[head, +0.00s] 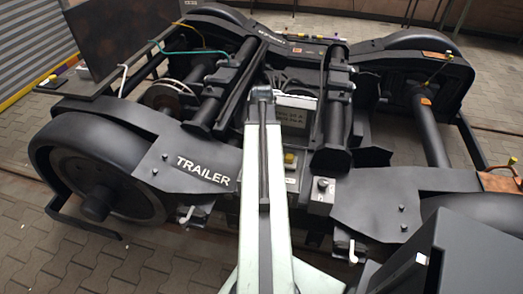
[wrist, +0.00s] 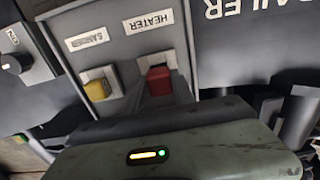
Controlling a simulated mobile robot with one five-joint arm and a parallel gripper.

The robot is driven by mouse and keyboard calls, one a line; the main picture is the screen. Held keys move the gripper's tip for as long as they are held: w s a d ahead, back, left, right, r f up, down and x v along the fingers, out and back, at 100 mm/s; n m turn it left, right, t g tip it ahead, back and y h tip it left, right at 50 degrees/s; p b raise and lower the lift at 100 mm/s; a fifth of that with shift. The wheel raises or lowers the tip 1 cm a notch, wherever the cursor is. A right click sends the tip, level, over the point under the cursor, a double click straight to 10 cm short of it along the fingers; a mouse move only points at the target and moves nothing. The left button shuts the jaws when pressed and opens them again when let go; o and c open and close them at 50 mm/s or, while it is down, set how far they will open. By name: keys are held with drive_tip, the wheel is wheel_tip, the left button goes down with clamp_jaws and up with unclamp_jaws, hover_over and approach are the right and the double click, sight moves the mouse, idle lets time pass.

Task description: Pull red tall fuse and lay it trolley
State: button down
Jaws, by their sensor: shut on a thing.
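The red fuse (wrist: 158,78) shows in the wrist view in a socket under the upside-down label HEATER on a grey panel (wrist: 185,52). My gripper (wrist: 160,90) is shut on the red fuse, with dark fingers at its sides. The fuse still appears to be at its socket; its lower part is hidden. A yellow fuse (wrist: 96,87) sits beside it under the label SANDER. In the head view my arm covers the red fuse and the gripper, while a yellow fuse (head: 289,158) shows just right of the arm. I cannot make out a trolley for certain.
A black knob (wrist: 14,63) is left of the fuses in the wrist view. The bogie frame marked TRAILER (head: 195,168) surrounds the panel, with a large wheel (head: 105,185) at left. A dark box-like shape (head: 475,255) fills the lower right. Paved floor is open at lower left.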

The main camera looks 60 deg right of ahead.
drive_tip(key=shift+r+p, duration=2.05)
drive_tip(key=shift+r, duration=0.15)
